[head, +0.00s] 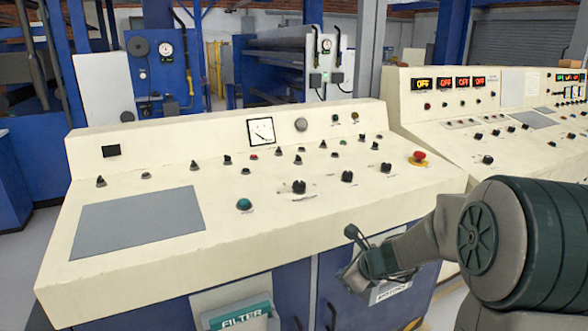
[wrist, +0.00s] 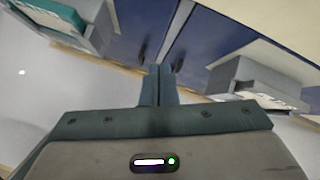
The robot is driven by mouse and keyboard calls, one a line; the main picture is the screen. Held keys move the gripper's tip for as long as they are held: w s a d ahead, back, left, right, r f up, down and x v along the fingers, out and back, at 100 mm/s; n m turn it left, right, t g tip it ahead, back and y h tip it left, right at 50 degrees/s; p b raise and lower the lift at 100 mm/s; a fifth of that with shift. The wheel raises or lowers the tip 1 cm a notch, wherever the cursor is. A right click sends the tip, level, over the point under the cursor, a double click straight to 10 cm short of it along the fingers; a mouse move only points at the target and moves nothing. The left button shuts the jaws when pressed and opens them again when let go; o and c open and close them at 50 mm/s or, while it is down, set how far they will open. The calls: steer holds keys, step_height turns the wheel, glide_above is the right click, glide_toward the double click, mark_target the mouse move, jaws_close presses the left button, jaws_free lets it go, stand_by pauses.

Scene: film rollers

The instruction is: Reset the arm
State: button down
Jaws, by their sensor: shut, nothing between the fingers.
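My arm reaches in from the right in the head view, in front of the cream control console (head: 150,240). My gripper (wrist: 160,72) shows in the wrist view with its two fingers together and nothing between them. In the head view the gripper's end is low, by the front of the blue cabinet below the console top; its fingertips are hard to make out there. The wrist view shows the blue cabinet doors (wrist: 195,30) with dark handles just beyond the fingers.
A box marked FILTER (head: 240,316) sticks out from the cabinet front, left of my gripper. The console top carries knobs, a gauge (head: 261,132) and a red button (head: 418,158). A second console (head: 510,95) with OFF displays stands at the right. Blue machines stand behind.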

steer(key=s+a+r+n+g+p, duration=0.1)
steer(key=s+a+r+n+p, duration=0.3)
steer(key=s+r+n, duration=0.3)
steer(key=s+d+r+n+g+h+p, duration=0.1)
steer(key=s+d+r+n+h+p, duration=0.1)
steer(key=s+r+n+p, duration=0.2)
steer(key=s+d+r+n+g+h+p, duration=0.2)
steer(key=s+r+n+p, duration=0.3)
steer(key=s+r+n, duration=0.5)
steer(key=s+n, duration=0.4)
steer(key=shift+s+d+r+n+h+p, duration=0.15)
steer(key=shift+r+n+h+p, duration=0.05)
steer(key=shift+n+h+p, duration=0.1)
